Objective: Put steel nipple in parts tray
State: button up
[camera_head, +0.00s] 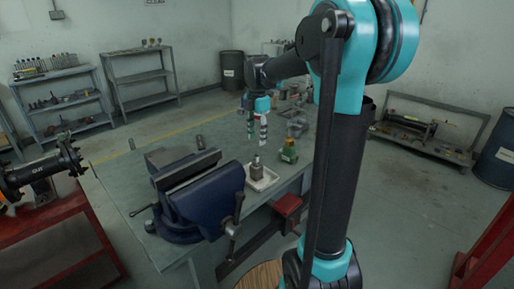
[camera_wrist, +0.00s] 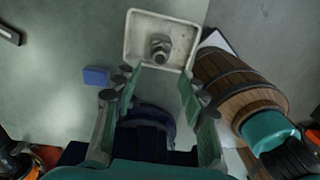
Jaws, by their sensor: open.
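A small steel fitting (camera_head: 256,167), which looks like the steel nipple, stands upright in a white tray (camera_head: 268,183) on the bench, right of the vise. In the wrist view, the fitting (camera_wrist: 160,46) is seen from above with a hex-shaped part, inside the pale tray (camera_wrist: 139,33); its underside is hidden. My gripper (camera_head: 257,139) hangs above the bench, apart from the fitting. In the wrist view my gripper's fingers (camera_wrist: 160,77) are spread, with nothing held between them, and the fitting lies beyond their tips.
A large blue vise (camera_head: 205,195) is close left of the tray. A green object (camera_head: 289,151) stands just right of it, with a grey bin (camera_head: 297,129) behind. A small blue block (camera_wrist: 97,77) shows in the wrist view. The bench's far left is mostly clear.

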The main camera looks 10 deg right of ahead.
jog(key=s+d+f+m+t, duration=0.2)
jog(key=s+f+m, duration=0.7)
jog(key=s+m, duration=0.2)
jog(key=s+d+f+m+t, duration=0.2)
jog(key=s+f+m, duration=0.6)
jog(key=s+m, duration=0.4)
jog(key=shift+d+f+m, duration=0.3)
jog(key=shift+f+m, duration=0.05)
jog(key=shift+m, duration=0.25)
